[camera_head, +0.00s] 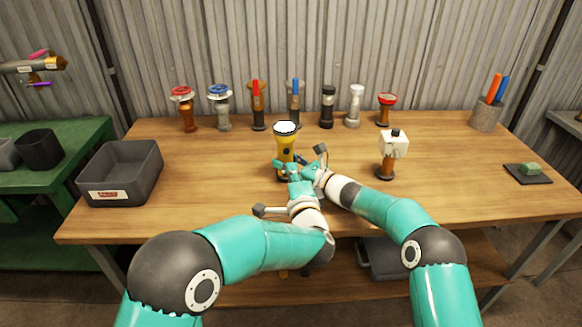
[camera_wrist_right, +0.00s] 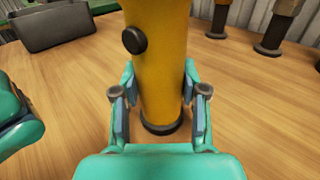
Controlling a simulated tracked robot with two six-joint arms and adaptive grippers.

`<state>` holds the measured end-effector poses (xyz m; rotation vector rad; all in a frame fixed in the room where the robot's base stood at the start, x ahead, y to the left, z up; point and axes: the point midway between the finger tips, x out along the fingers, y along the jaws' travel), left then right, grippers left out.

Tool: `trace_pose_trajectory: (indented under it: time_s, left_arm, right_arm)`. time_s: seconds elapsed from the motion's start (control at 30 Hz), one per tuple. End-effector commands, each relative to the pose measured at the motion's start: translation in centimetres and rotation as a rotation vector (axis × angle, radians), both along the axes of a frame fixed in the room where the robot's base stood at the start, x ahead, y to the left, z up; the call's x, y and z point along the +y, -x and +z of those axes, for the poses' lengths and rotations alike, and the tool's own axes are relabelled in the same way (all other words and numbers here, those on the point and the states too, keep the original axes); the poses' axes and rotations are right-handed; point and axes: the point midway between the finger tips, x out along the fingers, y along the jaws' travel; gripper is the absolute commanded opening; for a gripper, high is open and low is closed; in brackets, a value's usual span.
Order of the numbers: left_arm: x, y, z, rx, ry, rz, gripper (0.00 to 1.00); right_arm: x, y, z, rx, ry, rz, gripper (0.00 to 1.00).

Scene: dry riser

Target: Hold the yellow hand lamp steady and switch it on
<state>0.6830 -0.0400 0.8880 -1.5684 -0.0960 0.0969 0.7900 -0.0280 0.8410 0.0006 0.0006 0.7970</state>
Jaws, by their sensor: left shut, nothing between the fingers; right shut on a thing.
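The yellow hand lamp (camera_head: 286,143) stands upright on the wooden bench, its round white top facing up. In the right wrist view, its yellow barrel (camera_wrist_right: 163,75) shows a dark round button (camera_wrist_right: 134,40) and a dark foot resting on the bench. My right gripper (camera_wrist_right: 158,98) is shut on the barrel, one finger on each side, below the button. In the head view, my left gripper (camera_head: 297,174) is shut and empty, just in front of the lamp; the arms partly hide the lamp's lower part. I cannot tell whether the left fingertips touch it.
An orange-brown stand with a white block (camera_head: 393,145) is right of the lamp. Several valves and nozzles, including a red-wheeled valve (camera_head: 182,95), line the back. A grey bin (camera_head: 122,175) is at left, a pen cup (camera_head: 487,115) at right.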

Motion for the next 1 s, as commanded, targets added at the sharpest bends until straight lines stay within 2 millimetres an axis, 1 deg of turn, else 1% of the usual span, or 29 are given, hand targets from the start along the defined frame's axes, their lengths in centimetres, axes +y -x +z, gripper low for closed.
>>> trace_pose_trajectory:
  time_s: [0.2, 0.23, 0.4, 0.77, 0.87, 1.0]
  left_arm:
    - [0.0, 0.1, 0.0, 0.000, 0.000, 0.001, 0.00]
    - [0.0, 0.1, 0.0, 0.000, 0.001, 0.001, 0.00]
    - [0.0, 0.1, 0.0, 0.000, 0.000, 0.001, 0.00]
    - [0.0, 0.1, 0.0, 0.000, 0.000, 0.001, 0.00]
    - [0.0, 0.1, 0.0, 0.000, 0.000, 0.001, 0.00]
    - [0.0, 0.1, 0.0, 0.000, 0.000, 0.001, 0.00]
  right_arm:
    - [0.0, 0.0, 0.0, 0.000, 0.000, 0.000, 0.00]
    - [0.0, 0.0, 0.0, 0.000, 0.000, 0.000, 0.45]
    - [0.0, 0.0, 0.0, 0.000, 0.000, 0.000, 0.72]
    - [-0.1, 0.1, 0.0, 0.000, 0.000, 0.000, 0.72]
    - [-0.5, 0.4, 0.0, 0.000, 0.001, -0.001, 0.72]
    - [-1.5, 1.3, 0.0, 0.001, 0.000, -0.002, 0.72]
